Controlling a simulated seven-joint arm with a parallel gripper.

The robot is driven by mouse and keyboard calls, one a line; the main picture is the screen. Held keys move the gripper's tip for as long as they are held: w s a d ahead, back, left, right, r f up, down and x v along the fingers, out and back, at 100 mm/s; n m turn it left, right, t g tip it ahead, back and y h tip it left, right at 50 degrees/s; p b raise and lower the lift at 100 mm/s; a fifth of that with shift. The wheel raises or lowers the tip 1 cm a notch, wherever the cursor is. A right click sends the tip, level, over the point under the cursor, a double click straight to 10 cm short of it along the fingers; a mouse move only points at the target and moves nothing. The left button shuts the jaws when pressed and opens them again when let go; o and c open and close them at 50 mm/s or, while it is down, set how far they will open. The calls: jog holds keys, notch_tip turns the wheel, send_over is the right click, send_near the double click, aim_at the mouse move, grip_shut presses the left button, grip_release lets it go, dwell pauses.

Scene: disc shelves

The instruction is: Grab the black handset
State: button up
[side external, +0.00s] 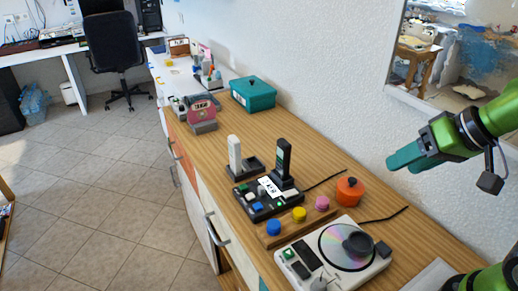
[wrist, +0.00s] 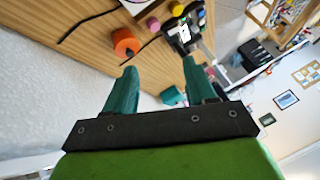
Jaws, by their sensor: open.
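The black handset (side external: 284,158) stands upright in a dark cradle (side external: 282,182) on the wooden counter in the side external view. A pale handset (side external: 234,154) stands upright in another dark cradle to its left. My gripper (side external: 392,163) is in the air to the right of the black handset, well apart from it and pointing left. In the wrist view my gripper (wrist: 159,63) has its two teal fingers spread with nothing between them. A dark device with a white label (wrist: 183,32) shows beyond the fingers there; I cannot clearly make out the black handset.
A dark button panel (side external: 256,206) lies in front of the cradles. An orange pot (side external: 349,190), a row of coloured knobs (side external: 299,215) and a disc player (side external: 345,250) stand to the right. A teal box (side external: 253,93) stands farther back. The wall (side external: 330,120) runs behind the counter.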

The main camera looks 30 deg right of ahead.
jog(key=w+a+f+n+g+h, duration=0.1)
jog(key=w+a+n, duration=0.15)
jog(key=w, duration=0.75)
jog(key=w+a+f+n+g, duration=0.15)
jog(key=w+a, duration=0.25)
jog(key=w, duration=0.6)
jog(key=h, duration=0.1)
send_near(282, 150)
jog(key=x, duration=0.4)
jog(key=d+x, duration=0.1)
jog(key=x, duration=0.1)
jog(key=shift+w+f, duration=0.1)
jog(key=shift+w, duration=0.2)
jog(key=x, duration=0.5)
jog(key=shift+w+d+f, duration=0.1)
jog(key=shift+w+f, duration=0.15)
jog(key=shift+w, duration=0.05)
jog(key=shift+r+t, duration=0.1)
jog(key=shift+t, duration=0.15)
grip_shut()
